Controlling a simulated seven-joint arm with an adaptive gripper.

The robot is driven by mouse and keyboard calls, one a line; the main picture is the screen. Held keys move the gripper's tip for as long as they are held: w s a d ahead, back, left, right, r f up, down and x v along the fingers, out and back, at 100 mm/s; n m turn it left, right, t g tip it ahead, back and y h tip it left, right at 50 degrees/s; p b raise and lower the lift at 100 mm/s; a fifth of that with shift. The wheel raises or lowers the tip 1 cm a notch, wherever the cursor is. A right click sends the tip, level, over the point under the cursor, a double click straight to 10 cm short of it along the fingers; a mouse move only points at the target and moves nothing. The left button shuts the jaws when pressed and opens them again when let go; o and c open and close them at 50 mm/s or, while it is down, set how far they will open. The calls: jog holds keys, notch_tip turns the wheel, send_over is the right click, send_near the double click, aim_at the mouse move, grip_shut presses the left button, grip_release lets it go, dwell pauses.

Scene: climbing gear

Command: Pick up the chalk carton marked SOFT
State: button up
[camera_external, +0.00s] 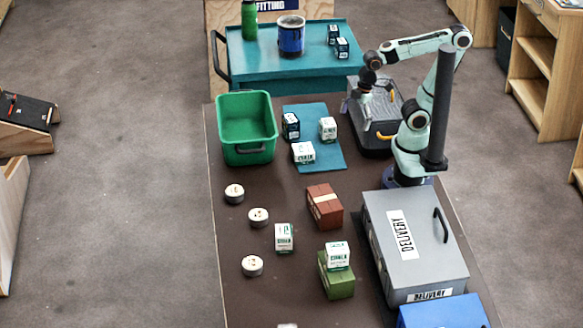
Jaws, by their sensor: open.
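Several small chalk cartons are in view, but their print is too small to tell which is marked SOFT. On the teal mat (326,156) are a dark carton (291,126), a white and green carton (327,130) and a white carton (303,153). Another white carton (284,238) stands on the brown table. One more white carton (338,257) sits on top of a green box (338,283). Two dark cartons (333,34) (342,48) are on the teal cart. My gripper (357,106) is open and empty, above the dark grey toolbox, right of the mat.
A green bin (248,151) stands left of the mat. A dark grey toolbox (374,139) is beside my arm. A brick-red box (325,207), several round tins (258,217) and a grey DELIVERY case (400,283) occupy the table. The teal cart (260,68) adjoins the far end.

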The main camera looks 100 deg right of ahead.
jog(key=w+d+f+h, duration=0.1)
jog(key=w+d+f, duration=0.2)
jog(key=w+d, duration=0.45)
jog(key=w+d+f+h, duration=0.2)
jog(key=w+d, duration=0.3)
jog(key=d, duration=0.5)
jog(key=m+g+y, duration=0.3)
jog(key=m, duration=0.2)
send_near(326, 131)
jog(key=f, duration=0.1)
jog(key=d+f, duration=0.1)
jog(key=f, duration=0.1)
jog(key=d+f, duration=0.1)
jog(key=f, duration=0.1)
jog(key=shift+s+d+f, duration=0.1)
jog(key=shift+s+f, duration=0.05)
jog(key=shift+s+d+f, duration=0.2)
jog(key=shift+s, duration=0.1)
notch_tip(326, 131, down, 6)
jog(key=shift+f, duration=0.2)
jog(key=c, duration=1.3)
